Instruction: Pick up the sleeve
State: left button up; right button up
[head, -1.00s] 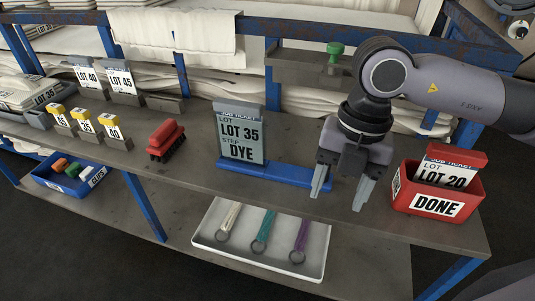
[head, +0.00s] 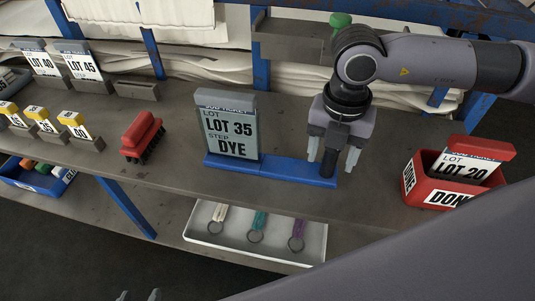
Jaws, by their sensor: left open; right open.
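The likely sleeve is a grey job-ticket holder reading LOT 35, STEP DYE (head: 231,128). It stands upright in a blue base (head: 300,172) on the bench. Another job ticket, LOT 20 (head: 462,165), stands in the red DONE bin (head: 433,191). My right gripper (head: 333,168) is open and points down at the right end of the blue base, to the right of the LOT 35 sleeve and apart from it. A dark upright piece shows between its fingers; I cannot tell what it is. Only the tips of my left gripper (head: 140,296) show at the bottom edge, apart.
A red brush (head: 142,136) and several yellow-topped tags (head: 42,120) stand left on the bench. LOT 40 and LOT 45 cards (head: 82,62) are behind them. A white tray (head: 262,244) with key rings lies below. My grey arm link covers the lower right.

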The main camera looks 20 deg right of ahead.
jog(key=shift+f, duration=0.35)
grip_shut()
jog(key=shift+r, duration=0.15)
